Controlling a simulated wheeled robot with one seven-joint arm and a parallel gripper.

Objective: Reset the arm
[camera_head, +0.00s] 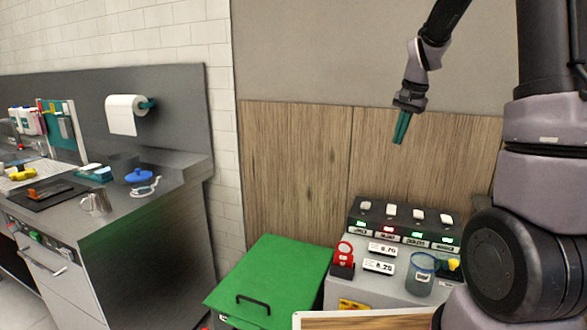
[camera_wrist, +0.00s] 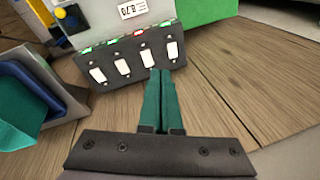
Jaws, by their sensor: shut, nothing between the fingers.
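My gripper (camera_head: 401,128) hangs in the air, fingers pointing down, in front of the wooden wall panel and above the juicer machine (camera_head: 385,290). Its green fingers are shut together and hold nothing. In the wrist view my gripper (camera_wrist: 158,75) also shows with its fingers side by side and empty. The machine's black switch panel (camera_wrist: 132,62) with white switches and small lit displays lies beyond the fingertips there. The gripper is apart from the machine.
A green lidded bin (camera_head: 272,280) stands left of the machine. A clear blue-rimmed cup (camera_head: 421,273) and a red ring-topped item (camera_head: 343,259) are on the machine. A steel counter (camera_head: 150,205) with a blue-lidded pot (camera_head: 139,176) is at left. Air around the gripper is free.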

